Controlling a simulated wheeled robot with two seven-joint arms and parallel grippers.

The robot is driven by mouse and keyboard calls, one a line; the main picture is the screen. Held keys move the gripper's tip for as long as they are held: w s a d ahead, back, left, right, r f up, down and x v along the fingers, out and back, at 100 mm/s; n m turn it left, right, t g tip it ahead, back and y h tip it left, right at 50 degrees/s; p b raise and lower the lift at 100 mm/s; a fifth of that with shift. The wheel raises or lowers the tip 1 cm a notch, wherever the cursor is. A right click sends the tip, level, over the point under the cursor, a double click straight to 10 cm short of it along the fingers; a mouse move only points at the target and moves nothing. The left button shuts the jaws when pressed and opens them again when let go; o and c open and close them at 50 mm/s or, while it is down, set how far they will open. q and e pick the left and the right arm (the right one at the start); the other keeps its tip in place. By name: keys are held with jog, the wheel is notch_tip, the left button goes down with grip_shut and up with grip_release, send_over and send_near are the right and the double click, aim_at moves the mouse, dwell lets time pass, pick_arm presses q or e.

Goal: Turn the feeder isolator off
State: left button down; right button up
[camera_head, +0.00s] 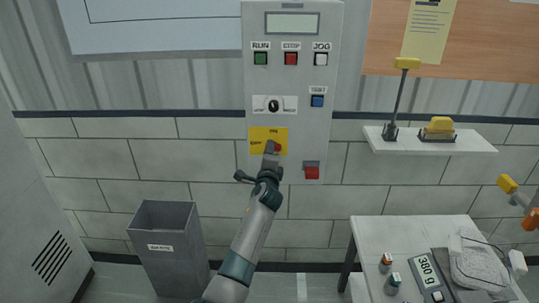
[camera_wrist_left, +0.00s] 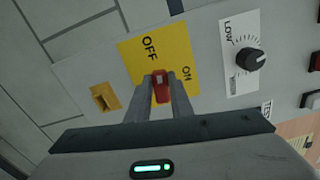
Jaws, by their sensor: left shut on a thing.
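The feeder isolator is a red handle (camera_head: 277,148) on a yellow plate (camera_head: 257,136) low on the grey control panel (camera_head: 258,91). In the left wrist view the red handle (camera_wrist_left: 161,90) sits on the yellow plate (camera_wrist_left: 128,52), marked OFF and ON. My left gripper (camera_head: 272,150) is at the handle, and its fingers hide part of the plate in the head view. In the left wrist view the left gripper (camera_wrist_left: 161,84) is shut on the handle, one finger on each side. The handle's light-marked end lies nearer the OFF lettering.
A black knob (camera_head: 273,104) and a blue button (camera_head: 317,101) sit above the plate. A red part (camera_head: 312,172) is at the panel's lower right. A grey bin (camera_head: 171,245) stands below left, a table (camera_head: 400,229) below right, and a white shelf (camera_head: 435,145) to the right.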

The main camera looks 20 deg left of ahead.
pick_arm(q)
jog(key=shift+f+n+b, duration=0.25)
jog(key=shift+n+b, duration=0.15)
jog(key=shift+n, duration=0.6)
pick_arm(e)
jog(key=shift+s+d+f+g, duration=0.4)
jog(key=shift+d+f+g, duration=0.1)
jog(key=shift+d+f, duration=0.1)
pick_arm(q)
jog(key=c, duration=1.6)
grip_release()
jog(key=shift+s+r, duration=0.1)
jog(key=shift+b+v, duration=0.3)
jog(key=shift+v, duration=8.35)
pick_arm(e)
jog(key=shift+s+d+f+g+h, duration=0.25)
jog(key=shift+d+g+h, duration=0.05)
jog(key=shift+d, duration=0.05)
jog(key=shift+a, duration=0.1)
